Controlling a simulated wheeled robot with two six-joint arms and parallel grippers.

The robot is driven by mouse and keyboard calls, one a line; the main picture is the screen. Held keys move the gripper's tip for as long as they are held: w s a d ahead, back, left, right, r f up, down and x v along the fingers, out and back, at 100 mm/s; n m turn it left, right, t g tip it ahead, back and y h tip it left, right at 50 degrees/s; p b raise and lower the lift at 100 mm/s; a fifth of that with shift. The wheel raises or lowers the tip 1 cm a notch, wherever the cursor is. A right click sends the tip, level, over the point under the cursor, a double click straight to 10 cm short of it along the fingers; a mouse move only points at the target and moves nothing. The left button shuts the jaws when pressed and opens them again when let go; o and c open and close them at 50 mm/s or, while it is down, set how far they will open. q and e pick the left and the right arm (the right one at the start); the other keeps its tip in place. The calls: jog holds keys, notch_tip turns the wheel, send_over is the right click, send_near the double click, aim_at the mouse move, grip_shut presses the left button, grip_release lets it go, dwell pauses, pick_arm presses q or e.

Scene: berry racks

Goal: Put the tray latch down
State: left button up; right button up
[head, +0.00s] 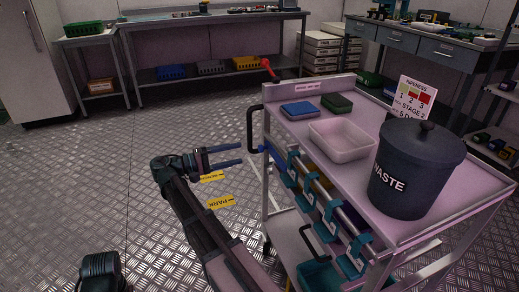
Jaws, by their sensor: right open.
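My right gripper (241,154) is open and empty, its two bluish fingers pointing right toward the cart. It is left of the cart's black handle (250,132) and apart from it. A small lever with a red end (266,63) stands up at the cart's far left corner. It may be the tray latch, but I cannot tell for sure. A blue piece (263,149) shows near the handle's lower end, and several teal clips (307,202) line the cart's near side. My left gripper is not in view.
The cart (440,217) carries a blue box (299,110), a green box (337,102), a white tub (313,144), a dark waste bin (420,172) and a ripeness sign (414,98). Yellow park labels (221,201) mark the floor. The metal floor at left is clear.

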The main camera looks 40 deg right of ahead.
aim_at(259, 149)
jog(key=x, duration=0.9)
jog(key=shift+d, duration=0.25)
grip_shut()
dwell(1.0)
